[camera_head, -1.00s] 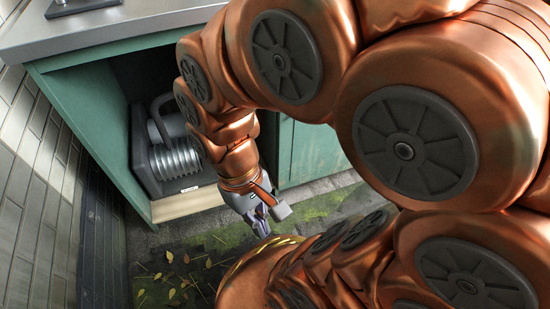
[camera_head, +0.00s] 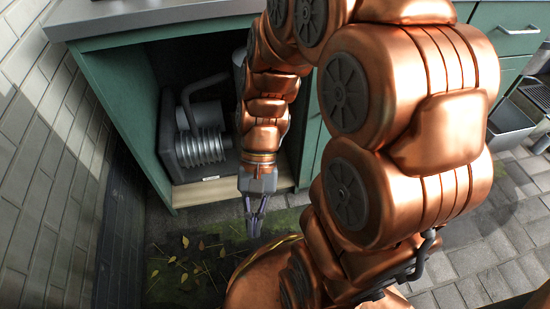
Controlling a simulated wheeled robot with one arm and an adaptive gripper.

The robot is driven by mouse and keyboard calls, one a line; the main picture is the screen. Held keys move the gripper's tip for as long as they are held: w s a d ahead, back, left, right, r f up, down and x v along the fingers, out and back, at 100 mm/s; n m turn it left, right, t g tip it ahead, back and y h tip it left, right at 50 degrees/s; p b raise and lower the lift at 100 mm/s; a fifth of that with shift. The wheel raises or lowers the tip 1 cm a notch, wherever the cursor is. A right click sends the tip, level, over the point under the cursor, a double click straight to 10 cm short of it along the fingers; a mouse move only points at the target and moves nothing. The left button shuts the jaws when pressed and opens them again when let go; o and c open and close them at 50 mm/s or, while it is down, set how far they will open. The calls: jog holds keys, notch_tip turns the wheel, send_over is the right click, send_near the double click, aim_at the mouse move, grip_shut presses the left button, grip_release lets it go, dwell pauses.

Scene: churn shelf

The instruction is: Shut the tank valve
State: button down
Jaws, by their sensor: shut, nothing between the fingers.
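My gripper (camera_head: 254,228) is shut and empty. It points down in front of the open green cabinet, above the paving at the cabinet's foot. Inside the cabinet, left of my gripper, stands a dark grey unit (camera_head: 170,150) with a ribbed silver cylinder (camera_head: 202,147) and a bent grey pipe (camera_head: 188,97) rising over it. Part of a grey upright body (camera_head: 239,68) shows behind my arm; I cannot tell whether it is the tank. No valve can be made out; my arm hides the right part of the cabinet's inside.
The cabinet (camera_head: 118,100) has a grey worktop (camera_head: 150,20) and a pale wooden sill (camera_head: 215,192). A brick wall (camera_head: 50,150) stands close on the left. Leaves (camera_head: 185,262) lie on the ground. A grey bin (camera_head: 508,128) stands at the right. Paving at the lower right is clear.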

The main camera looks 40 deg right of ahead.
jog(key=w+d+f+m+t+y, duration=0.55)
jog(key=w+m, duration=0.25)
jog(key=m, duration=0.4)
jog(key=w+d+f+m+t+y, duration=0.45)
jog(key=w+m+t, duration=0.25)
jog(key=w+m, duration=0.3)
jog(key=s+d+f+m+t+h, duration=0.2)
jog(key=d+f+m+t+h, duration=0.3)
jog(key=d+f+m, duration=0.3)
jog(key=s+d+f+m+t+h, duration=0.2)
jog(key=d+f+m+t+h, duration=0.3)
jog(key=d+m, duration=0.5)
notch_tip(320, 180, down, 4)
jog(key=m+h, duration=0.2)
jog(key=m, duration=0.3)
jog(key=shift+r+t, duration=0.2)
jog(key=shift+t, duration=0.15)
jog(key=w+a+b, duration=0.2)
jog(key=w+b, duration=0.5)
jog(key=w, duration=0.6)
jog(key=shift+w+a, duration=0.3)
jog(key=shift+w, duration=0.05)
